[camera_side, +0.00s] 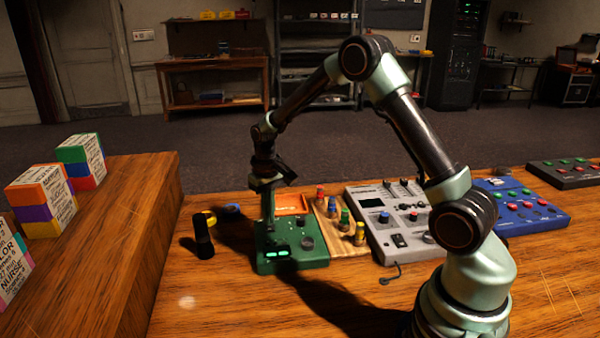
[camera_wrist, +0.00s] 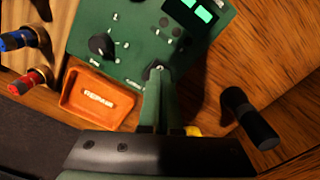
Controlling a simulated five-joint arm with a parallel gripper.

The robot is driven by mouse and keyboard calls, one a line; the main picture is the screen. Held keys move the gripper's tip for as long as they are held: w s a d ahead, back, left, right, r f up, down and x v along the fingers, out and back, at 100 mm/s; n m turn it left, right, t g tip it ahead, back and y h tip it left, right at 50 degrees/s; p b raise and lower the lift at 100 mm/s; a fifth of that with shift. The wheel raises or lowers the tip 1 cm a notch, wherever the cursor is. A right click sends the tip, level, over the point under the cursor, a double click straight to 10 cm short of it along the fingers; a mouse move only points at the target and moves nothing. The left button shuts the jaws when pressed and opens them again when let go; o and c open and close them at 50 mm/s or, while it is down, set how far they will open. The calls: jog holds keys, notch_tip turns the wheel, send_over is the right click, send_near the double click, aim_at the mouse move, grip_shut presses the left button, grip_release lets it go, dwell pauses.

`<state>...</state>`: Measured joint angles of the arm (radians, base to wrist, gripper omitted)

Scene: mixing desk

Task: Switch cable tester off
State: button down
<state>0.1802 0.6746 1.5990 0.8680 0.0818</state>
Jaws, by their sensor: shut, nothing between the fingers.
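The cable tester is most likely the green box (camera_side: 312,264) on the desk, which also shows in the wrist view (camera_wrist: 128,62). Its small display (camera_side: 277,253) is lit green, and the lit segments show in the wrist view (camera_wrist: 203,11). A dark knob (camera_side: 307,243) sits on its panel. A small metal toggle switch (camera_wrist: 158,68) is near the panel's edge. My gripper (camera_side: 268,232) is shut and empty, pointing down at the box. In the wrist view its fingertips (camera_wrist: 157,77) are right at the toggle; I cannot tell whether they touch it. The toggle's position is partly hidden.
An orange tray (camera_side: 290,203) adjoins the box. Beside it are a wooden rack (camera_side: 347,249) with coloured plugs, a grey console (camera_side: 384,238) and a blue unit (camera_side: 535,212). A black cylinder (camera_side: 203,240) stands to the left. The desk in front is mostly clear.

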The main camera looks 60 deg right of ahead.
aim_at(270, 228)
jog(key=shift+f, duration=0.95)
dwell(0.8)
jog(key=shift+r, duration=3.55)
jog(key=s+a+r+n+t, duration=0.1)
jog(key=s+a+r, duration=0.1)
jog(key=s+r, duration=0.3)
jog(key=s+a+r+t, duration=0.2)
jog(key=a+r, duration=0.1)
jog(key=r, duration=0.3)
jog(key=s+a+r+n+t, duration=0.2)
jog(key=s+a+r, duration=0.1)
jog(key=s, duration=0.7)
jog(key=shift+s+a+t, duration=0.15)
jog(key=shift+t, duration=0.15)
